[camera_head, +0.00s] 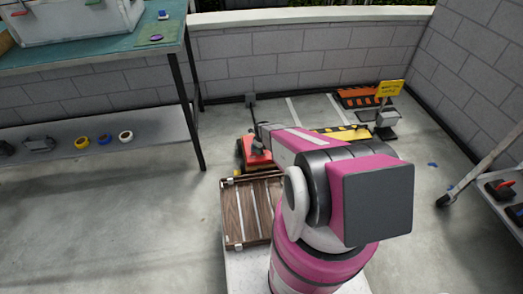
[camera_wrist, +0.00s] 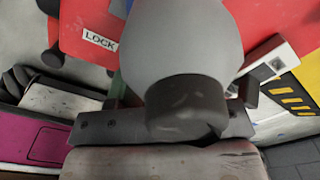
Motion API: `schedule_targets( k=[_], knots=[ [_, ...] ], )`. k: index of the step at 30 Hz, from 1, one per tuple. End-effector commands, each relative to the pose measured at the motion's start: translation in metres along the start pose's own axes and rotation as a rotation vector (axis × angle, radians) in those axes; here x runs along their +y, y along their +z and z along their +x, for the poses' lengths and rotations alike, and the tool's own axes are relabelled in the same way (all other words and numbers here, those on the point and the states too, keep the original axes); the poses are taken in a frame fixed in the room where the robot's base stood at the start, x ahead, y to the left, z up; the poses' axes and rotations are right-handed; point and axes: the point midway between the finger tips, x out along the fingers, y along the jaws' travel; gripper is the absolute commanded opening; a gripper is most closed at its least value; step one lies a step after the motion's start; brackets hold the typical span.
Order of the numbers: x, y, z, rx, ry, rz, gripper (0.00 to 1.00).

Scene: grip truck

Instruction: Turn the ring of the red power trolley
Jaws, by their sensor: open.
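The red power trolley (camera_head: 256,152) stands on the floor beyond my arm, with a dark upright tiller (camera_head: 252,112) at its back. In the wrist view its red body (camera_wrist: 85,22) shows a white LOCK label. A grey rounded part with a dark round end (camera_wrist: 188,105) fills the middle of the wrist view, close to the camera. I cannot tell whether it is the ring. My gripper (camera_wrist: 183,92) is open, with dark finger parts on both sides of this part. Contact cannot be made out. In the head view my arm hides the gripper and much of the trolley.
A brown wooden case (camera_head: 238,208) lies near my arm's left side. A workbench (camera_head: 100,58) stands at left. Orange-black barriers (camera_head: 368,97) and a yellow sign (camera_head: 390,89) stand behind, near the grey wall (camera_head: 310,55). A shelf (camera_head: 505,195) stands at right. Open floor lies at left.

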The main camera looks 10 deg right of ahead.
Motion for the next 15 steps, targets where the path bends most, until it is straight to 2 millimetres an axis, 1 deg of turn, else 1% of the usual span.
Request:
schedule_targets(
  k=[6,7,8,9,11,15],
  knots=[
    [0.0001,0.0,0.0005,0.0,0.0,0.0,0.44],
    [0.0001,0.0,0.0005,0.0,0.0,0.0,0.41],
    [0.0001,0.0,0.0005,0.0,0.0,0.0,0.31],
    [0.0,0.0,0.0005,0.0,0.0,0.0,0.18],
    [0.0,0.0,0.0005,0.0,0.0,0.0,0.0],
    [0.0,0.0,0.0004,0.0,0.0,0.0,0.0]
  ],
)
